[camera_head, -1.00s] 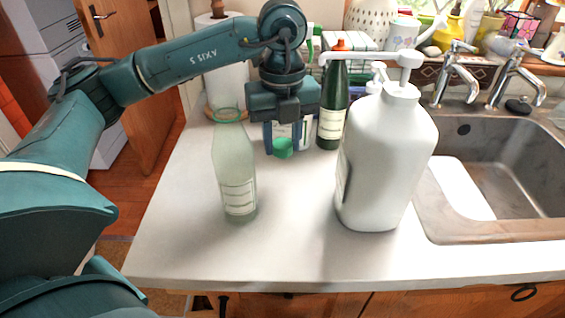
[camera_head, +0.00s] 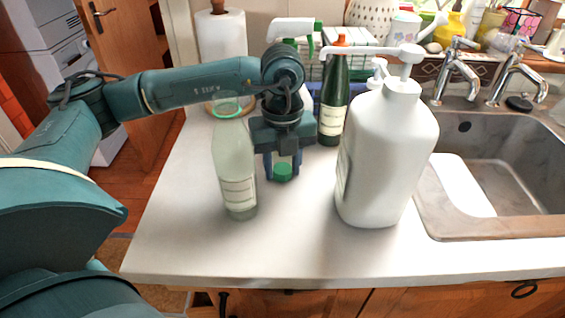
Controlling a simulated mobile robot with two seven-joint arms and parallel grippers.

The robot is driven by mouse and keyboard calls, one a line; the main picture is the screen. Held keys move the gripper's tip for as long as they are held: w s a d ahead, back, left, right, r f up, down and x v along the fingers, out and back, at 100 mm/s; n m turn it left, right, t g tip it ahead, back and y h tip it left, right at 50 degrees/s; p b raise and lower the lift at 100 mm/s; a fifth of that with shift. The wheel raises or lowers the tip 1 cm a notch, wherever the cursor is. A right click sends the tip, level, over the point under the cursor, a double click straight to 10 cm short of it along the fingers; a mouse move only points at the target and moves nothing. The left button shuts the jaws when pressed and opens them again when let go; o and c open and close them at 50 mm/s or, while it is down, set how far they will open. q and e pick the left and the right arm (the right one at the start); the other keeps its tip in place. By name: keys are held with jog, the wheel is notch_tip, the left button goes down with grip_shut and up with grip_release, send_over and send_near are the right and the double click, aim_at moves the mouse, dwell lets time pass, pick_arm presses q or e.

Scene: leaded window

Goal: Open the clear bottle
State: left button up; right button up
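The clear bottle (camera_head: 235,170) stands upright on the white counter, left of the big white pump bottle. It has a pale label, and its top shows a green ring (camera_head: 228,110) with no solid cap on it. My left gripper (camera_head: 283,170) points down just right of the bottle, apart from it. Its blue fingers are shut on a green cap (camera_head: 283,173), held low over the counter; whether the cap touches the counter I cannot tell. My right gripper is not in view.
The large white pump bottle (camera_head: 385,160) stands close to the right of my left gripper. A dark green bottle (camera_head: 333,105) with an orange top stands behind. A sink (camera_head: 500,165) is at the right. The front left counter (camera_head: 180,240) is clear.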

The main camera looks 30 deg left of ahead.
aim_at(283, 168)
pick_arm(q)
jog(key=o, duration=0.3)
jog(key=shift+o, duration=0.2)
jog(key=shift+r, duration=0.3)
notch_tip(283, 168, up, 12)
